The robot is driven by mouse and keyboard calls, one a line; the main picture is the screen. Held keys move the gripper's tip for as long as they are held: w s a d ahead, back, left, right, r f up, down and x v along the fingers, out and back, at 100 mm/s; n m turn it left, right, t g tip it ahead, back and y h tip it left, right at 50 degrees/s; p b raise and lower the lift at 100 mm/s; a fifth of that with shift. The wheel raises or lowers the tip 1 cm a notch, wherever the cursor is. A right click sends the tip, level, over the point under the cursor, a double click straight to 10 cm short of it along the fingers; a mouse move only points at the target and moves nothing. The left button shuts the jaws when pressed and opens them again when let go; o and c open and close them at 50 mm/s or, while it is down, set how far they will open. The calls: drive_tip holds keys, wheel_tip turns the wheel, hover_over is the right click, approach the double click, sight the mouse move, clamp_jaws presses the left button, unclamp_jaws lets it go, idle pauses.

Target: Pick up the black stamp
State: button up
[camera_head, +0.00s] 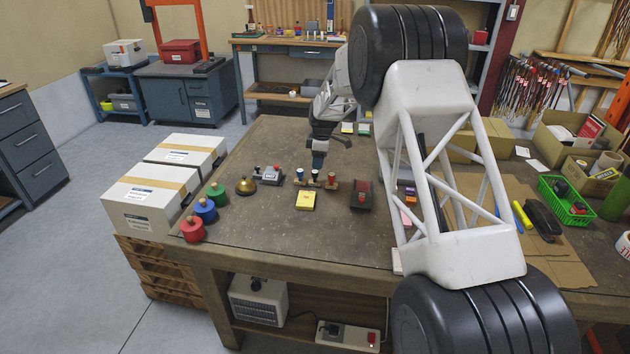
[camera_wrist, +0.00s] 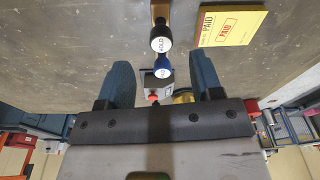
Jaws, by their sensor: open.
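The black stamp stands upright in a small wooden rack; in the wrist view I see its dark knob with a white HOLD label (camera_wrist: 161,40). In the head view the black stamp (camera_head: 315,175) is small, just under my gripper (camera_head: 318,165). In the wrist view my gripper (camera_wrist: 164,78) is open, and nothing is held between its two blue-grey fingers. The black stamp lies just beyond the fingertips in that picture. A blue stamp (camera_wrist: 163,67) stands beside it, nearer the gap between the fingers. The lower part of the black stamp is hidden.
A yellow PAID pad (camera_wrist: 232,25) lies beside the stamps; it also shows in the head view (camera_head: 306,201). A red-handled stamp (camera_head: 332,181) and a dark box with red (camera_head: 361,194) stand to the right. A grey device (camera_head: 268,175) and a brass bell (camera_head: 246,186) stand left.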

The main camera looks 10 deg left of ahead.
sight(315, 172)
drive_tip(key=shift+f, duration=0.6)
drive_tip(key=shift+s+a+f, duration=0.1)
drive_tip(key=shift+a+f, duration=0.1)
drive_tip(key=shift+f, duration=1.1)
drive_tip(key=shift+s+a+f, duration=0.1)
drive_tip(key=shift+a+f, duration=0.1)
drive_tip(key=shift+f, duration=1.1)
drive_tip(key=c, duration=1)
drive_tip(key=shift+r, duration=0.15)
